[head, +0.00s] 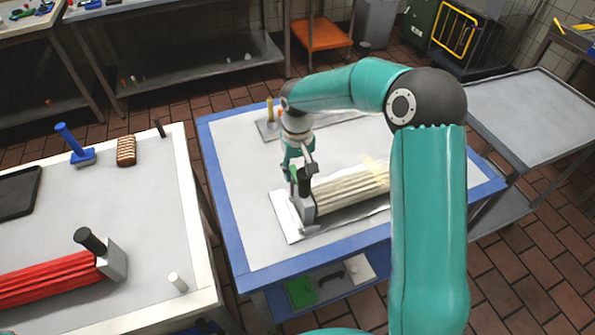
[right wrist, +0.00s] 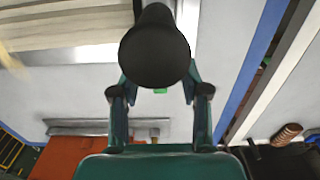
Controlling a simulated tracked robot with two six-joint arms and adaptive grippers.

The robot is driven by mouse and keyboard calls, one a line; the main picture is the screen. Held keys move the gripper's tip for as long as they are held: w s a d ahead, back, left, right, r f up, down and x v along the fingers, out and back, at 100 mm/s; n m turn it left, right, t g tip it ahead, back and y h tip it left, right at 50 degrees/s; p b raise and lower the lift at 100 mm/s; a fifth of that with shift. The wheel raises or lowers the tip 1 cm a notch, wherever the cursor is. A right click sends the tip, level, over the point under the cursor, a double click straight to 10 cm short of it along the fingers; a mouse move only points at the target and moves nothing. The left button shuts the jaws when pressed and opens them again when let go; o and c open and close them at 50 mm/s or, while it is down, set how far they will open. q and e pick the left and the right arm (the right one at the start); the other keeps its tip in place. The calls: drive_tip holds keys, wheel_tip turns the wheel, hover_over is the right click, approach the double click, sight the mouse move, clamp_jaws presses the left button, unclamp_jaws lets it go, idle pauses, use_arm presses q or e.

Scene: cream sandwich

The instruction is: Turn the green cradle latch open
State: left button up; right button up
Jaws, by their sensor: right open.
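A small green piece, probably the cradle latch (head: 293,173), shows beside my right gripper (head: 300,167) in the head view. In the right wrist view a green bit (right wrist: 160,91) shows just past a black round-ended handle (right wrist: 155,48). My right gripper (right wrist: 160,95) is open there, its fingers on either side of the green bit and partly behind the handle. I cannot tell whether they touch anything. The black handle (head: 305,182) stands on a grey block (head: 305,207) at the end of a cream ribbed bundle (head: 350,192). Most of the latch is hidden. My left gripper is not in view.
The blue-edged table (head: 245,240) has a metal plate with a brass post (head: 270,108) at the back. A left table (head: 150,230) holds a red ribbed bundle (head: 50,280), a blue-handled tool (head: 75,145) and a brown loaf (head: 126,151). A grey table (head: 540,105) stands at right.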

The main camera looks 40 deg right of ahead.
drive_tip(key=shift+f, duration=0.85)
drive_tip(key=shift+c, duration=0.2)
clamp_jaws()
